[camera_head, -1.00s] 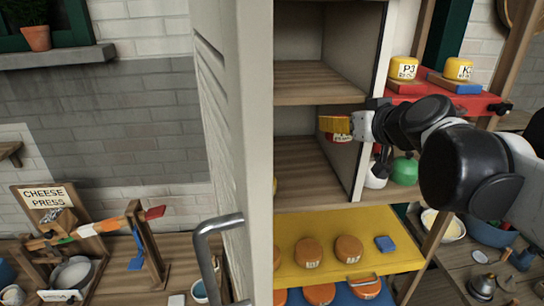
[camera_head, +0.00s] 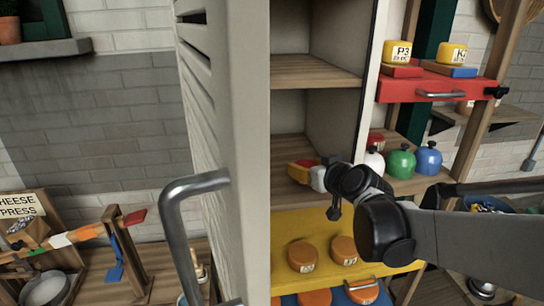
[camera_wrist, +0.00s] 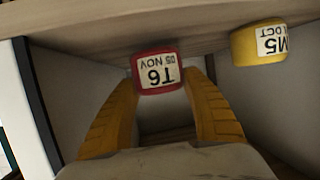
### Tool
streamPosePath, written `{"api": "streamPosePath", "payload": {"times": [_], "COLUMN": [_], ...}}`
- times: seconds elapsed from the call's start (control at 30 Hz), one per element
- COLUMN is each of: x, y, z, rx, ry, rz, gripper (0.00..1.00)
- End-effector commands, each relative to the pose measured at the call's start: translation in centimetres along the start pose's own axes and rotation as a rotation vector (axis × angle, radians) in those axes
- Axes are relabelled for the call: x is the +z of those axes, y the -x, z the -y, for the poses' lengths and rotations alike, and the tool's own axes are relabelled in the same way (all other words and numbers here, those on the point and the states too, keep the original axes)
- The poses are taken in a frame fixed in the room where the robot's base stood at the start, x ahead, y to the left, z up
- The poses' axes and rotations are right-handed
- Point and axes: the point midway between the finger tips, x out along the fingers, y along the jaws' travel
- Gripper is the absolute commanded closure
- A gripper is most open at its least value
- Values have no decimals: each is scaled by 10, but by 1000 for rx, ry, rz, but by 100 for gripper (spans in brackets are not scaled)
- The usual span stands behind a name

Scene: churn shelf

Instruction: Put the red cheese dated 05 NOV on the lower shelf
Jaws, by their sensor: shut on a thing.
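The red cheese (camera_wrist: 158,72), labelled T6 and 05 NOV, is between the two yellow fingers of my gripper (camera_wrist: 162,82) in the wrist view. Its label appears upside down there. My gripper is shut on it. In the head view my gripper (camera_head: 303,171) is inside the lower compartment of the cabinet, low over the lower shelf (camera_head: 290,148). I cannot tell whether the cheese touches the board. A yellow cheese (camera_wrist: 259,43) labelled M5 with an OCT date sits on the same board, apart from the red one.
The open cabinet door (camera_head: 228,110) with its handle (camera_head: 168,215) stands left of the opening. The upper shelf (camera_head: 310,72) is bare where visible. Outside right are a red shelf (camera_head: 400,92) with yellow cheeses and several jars (camera_head: 401,162). A yellow shelf (camera_head: 290,225) with orange cheeses lies below.

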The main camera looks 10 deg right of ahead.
Motion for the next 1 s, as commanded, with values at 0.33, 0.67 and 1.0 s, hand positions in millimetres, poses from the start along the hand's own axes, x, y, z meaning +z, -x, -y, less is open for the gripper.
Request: {"api": "streamPosePath", "payload": {"times": [0.33, 0.67, 1.0], "x": [9, 12, 8], "y": [-3, -4, 8], "z": [0, 0, 0], "rx": [0, 0, 1], "ry": [0, 0, -1], "rz": [0, 0, 0], "gripper": [80, 23, 23]}}
